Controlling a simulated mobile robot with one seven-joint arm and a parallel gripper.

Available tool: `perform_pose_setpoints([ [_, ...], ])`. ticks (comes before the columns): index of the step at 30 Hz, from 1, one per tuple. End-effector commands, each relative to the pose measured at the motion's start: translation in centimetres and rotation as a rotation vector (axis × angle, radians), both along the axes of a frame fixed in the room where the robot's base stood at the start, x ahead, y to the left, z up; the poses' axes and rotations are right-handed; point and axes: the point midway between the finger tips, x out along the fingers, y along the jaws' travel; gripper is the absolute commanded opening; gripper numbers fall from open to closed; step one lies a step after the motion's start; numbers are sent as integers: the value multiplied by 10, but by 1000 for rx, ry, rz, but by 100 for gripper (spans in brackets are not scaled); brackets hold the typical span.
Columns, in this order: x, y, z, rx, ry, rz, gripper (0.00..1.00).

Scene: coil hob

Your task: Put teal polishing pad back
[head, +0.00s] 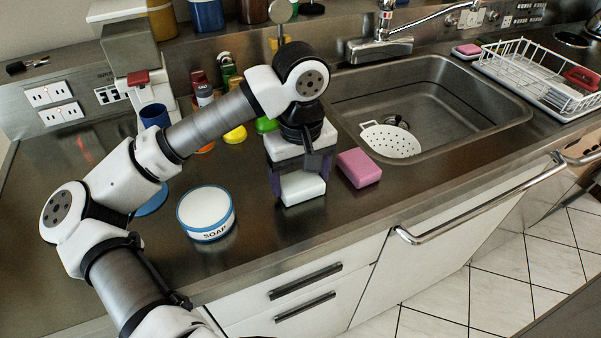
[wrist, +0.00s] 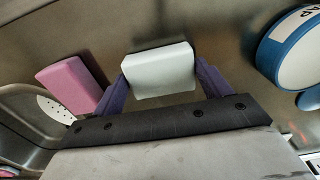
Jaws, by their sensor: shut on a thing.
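My gripper (head: 301,177) points down over the counter, left of the sink. Its purple fingers are shut on a pale, whitish block (head: 303,188), one finger on each side, as the wrist view (wrist: 160,70) also shows. The block looks very light, with at most a faint green-grey tint; no clearly teal pad shows elsewhere. It is close to the counter top; I cannot tell whether it touches. A pink block (head: 359,168) lies just right of my gripper, apart from it. A round white soap container (head: 206,212) with blue bands, marked SOAP, stands to the left.
The steel sink (head: 440,110) holds a white perforated strainer (head: 390,140). A white wire dish rack (head: 535,75) stands right of it, beside a small pink sponge (head: 467,49). Bottles and jars crowd the back. Counter between soap container and gripper is clear.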

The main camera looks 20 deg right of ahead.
Motion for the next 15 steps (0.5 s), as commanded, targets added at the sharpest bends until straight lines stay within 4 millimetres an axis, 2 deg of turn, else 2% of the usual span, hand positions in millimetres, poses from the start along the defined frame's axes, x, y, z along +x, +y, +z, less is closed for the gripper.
perform_pose_setpoints([
  [7,0,0,-4,1,-1,0,55],
  [8,0,0,-2,1,-1,0,80],
  [12,0,0,-2,1,0,0,98],
  [15,0,0,-1,1,0,0,98],
])
